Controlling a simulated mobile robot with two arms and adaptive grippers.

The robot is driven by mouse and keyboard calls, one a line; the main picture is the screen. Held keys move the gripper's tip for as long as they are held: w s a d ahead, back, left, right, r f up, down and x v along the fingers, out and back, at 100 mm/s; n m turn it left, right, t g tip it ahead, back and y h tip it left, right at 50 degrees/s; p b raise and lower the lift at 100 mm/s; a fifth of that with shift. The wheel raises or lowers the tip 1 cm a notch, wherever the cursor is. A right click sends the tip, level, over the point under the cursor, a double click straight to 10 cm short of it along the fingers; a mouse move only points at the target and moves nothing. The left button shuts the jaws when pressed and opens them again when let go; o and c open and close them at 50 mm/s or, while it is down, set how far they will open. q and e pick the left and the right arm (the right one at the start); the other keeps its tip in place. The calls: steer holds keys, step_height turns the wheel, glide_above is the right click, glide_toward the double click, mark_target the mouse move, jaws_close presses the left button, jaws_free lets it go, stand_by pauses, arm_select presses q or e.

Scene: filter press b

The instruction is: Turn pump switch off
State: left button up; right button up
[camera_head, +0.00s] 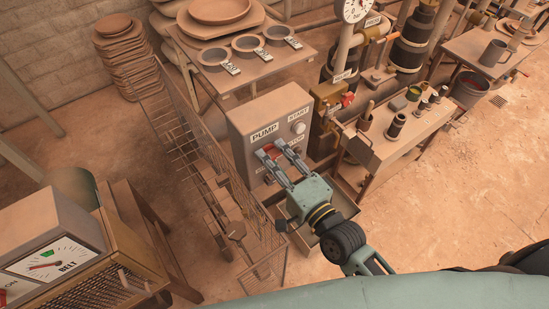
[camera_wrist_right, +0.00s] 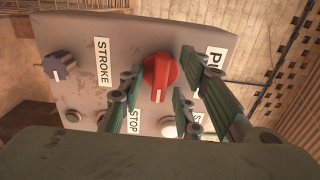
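The pump switch is a red rotary knob (camera_head: 270,150) on the front of a grey control box (camera_head: 245,122), below its PUMP label. In the right wrist view the red knob (camera_wrist_right: 160,78) fills the middle, with a white pointer mark on its lower end in that picture. My right gripper (camera_head: 273,152) is at the box front with its two fingers apart and its tips at the knob. In the wrist view the fingers lie to either side of the knob; I cannot tell whether they touch it. My left gripper is not in view.
The box also carries a white START button (camera_head: 299,128), a STOP label (camera_head: 296,139) and a STROKE knob (camera_wrist_right: 59,66). A wire mesh guard (camera_head: 265,245) stands left of my right arm. A bench (camera_head: 385,150) with small containers stands to the right. Open floor (camera_head: 440,215) lies at right.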

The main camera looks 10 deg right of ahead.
steer(key=shift+c, duration=0.2)
jaws_close()
steer(key=shift+n, duration=0.3)
steer(key=n+p, duration=0.2)
steer(key=shift+r+n, duration=0.1)
steer(key=shift+n, duration=0.2)
steer(key=n+p, duration=0.2)
steer(key=n, duration=0.2)
steer(key=shift+n+p, duration=0.3)
steer(key=n+p, duration=0.2)
steer(key=n, duration=0.3)
steer(key=n+p, duration=0.1)
steer(key=n, duration=0.4)
stand_by(0.3)
